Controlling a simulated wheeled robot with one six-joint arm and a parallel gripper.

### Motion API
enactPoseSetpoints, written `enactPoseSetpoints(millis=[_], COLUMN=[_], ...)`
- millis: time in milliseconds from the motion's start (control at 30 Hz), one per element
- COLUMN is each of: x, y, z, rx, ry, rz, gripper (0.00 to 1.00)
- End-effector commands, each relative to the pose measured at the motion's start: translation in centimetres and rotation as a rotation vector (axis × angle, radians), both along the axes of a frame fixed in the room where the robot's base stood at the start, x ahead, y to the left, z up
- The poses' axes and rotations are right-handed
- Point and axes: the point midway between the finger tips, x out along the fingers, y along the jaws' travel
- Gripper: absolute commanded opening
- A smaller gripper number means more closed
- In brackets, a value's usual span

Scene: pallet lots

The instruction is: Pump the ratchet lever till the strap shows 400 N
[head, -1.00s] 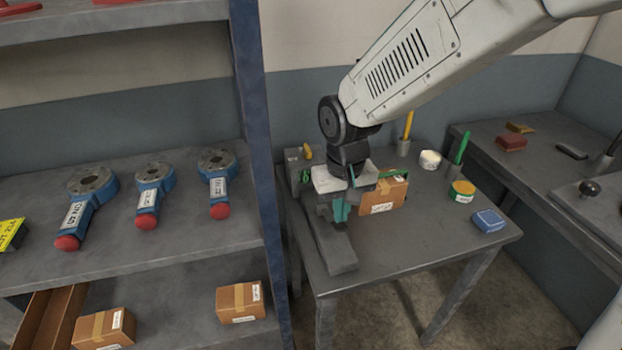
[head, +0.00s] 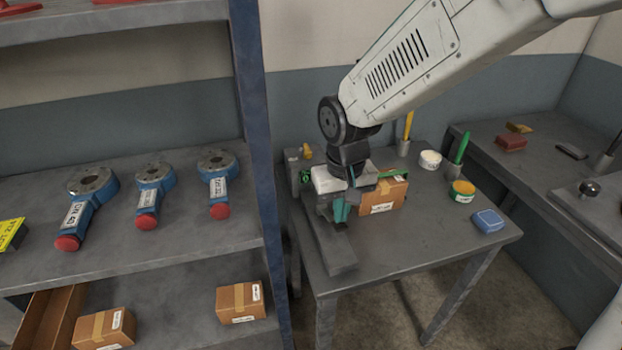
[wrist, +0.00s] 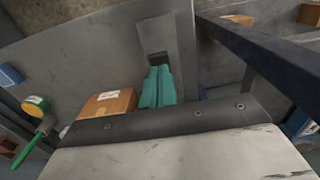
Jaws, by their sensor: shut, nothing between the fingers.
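A cardboard box (head: 383,196) with a white label sits on the workbench, with a green strap (head: 392,173) showing at its top edge. A grey fixture (head: 335,252) lies left of it as a long bar towards the front edge. My gripper (head: 342,211) points down over this fixture, left of the box, with its teal fingers together and empty. The fingers (wrist: 157,87) also show in the wrist view, close to a grey slotted part. The ratchet lever cannot be made out clearly behind my gripper. No strap force reading is legible.
The workbench (head: 420,243) also holds a blue box (head: 488,221), a yellow-green tape roll (head: 462,191), a white roll (head: 430,160) and pens in holders. A shelf post (head: 262,170) stands close on the left. Blue valves (head: 150,193) lie on the shelf.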

Motion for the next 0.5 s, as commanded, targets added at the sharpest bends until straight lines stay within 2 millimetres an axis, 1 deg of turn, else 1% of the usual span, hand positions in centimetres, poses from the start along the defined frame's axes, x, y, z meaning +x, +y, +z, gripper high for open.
enactPoseSetpoints(millis=[500], x=[-0.2], y=[-0.1], z=[-2.6], rx=[-0.002], ry=[0.002], rz=[0.000], gripper=[0.00])
